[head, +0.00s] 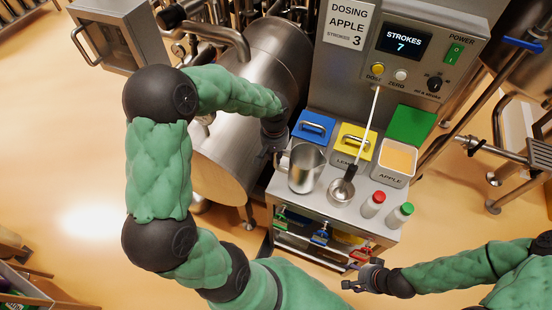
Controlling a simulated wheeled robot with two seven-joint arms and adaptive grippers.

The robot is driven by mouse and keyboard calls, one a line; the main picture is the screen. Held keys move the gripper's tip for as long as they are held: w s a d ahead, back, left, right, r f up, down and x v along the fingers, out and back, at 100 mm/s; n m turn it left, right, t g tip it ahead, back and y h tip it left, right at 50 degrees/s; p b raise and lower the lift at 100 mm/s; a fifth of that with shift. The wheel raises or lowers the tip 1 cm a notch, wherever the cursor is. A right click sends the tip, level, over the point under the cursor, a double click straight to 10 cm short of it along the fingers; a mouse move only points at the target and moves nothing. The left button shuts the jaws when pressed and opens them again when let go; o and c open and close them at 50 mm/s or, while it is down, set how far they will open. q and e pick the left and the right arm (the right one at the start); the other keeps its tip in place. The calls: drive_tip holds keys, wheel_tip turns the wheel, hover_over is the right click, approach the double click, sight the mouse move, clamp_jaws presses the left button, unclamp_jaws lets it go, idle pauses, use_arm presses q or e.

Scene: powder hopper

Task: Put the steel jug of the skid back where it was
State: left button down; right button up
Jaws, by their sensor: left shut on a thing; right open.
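The steel jug (306,171) is at the left front of the skid's steel top (322,211), upright, its open mouth facing up. I cannot tell whether its base rests on the top. My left gripper (278,146) is shut at the jug's left side, by its handle; the fingers are partly hidden by my wrist. My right gripper (358,281) is open and empty, low in front of the skid, apart from the jug.
A steel ladle (342,190) stands right of the jug. Behind are blue (313,128) and yellow (355,143) lids and the open apple bin (396,161). Red-capped (373,204) and green-capped (400,214) bottles stand at front right. The panel (405,45) reads STROKES 7.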

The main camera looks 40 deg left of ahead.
use_arm(q)
drive_tip(key=shift+w+f, duration=0.1)
drive_tip(key=shift+f, duration=0.85)
drive_tip(key=shift+f, duration=0.15)
drive_tip(key=c, duration=1.1)
unclamp_jaws()
drive_tip(key=shift+c, duration=0.2)
drive_tip(key=shift+r, duration=0.4)
drive_tip(key=r+p, duration=0.1)
drive_tip(key=r, duration=0.4)
drive_tip(key=r+p, duration=0.1)
drive_tip(key=r, duration=0.5)
drive_tip(key=shift+s+r+p, duration=0.2)
drive_tip(key=shift+r+p, duration=0.05)
drive_tip(key=shift+p, duration=0.1)
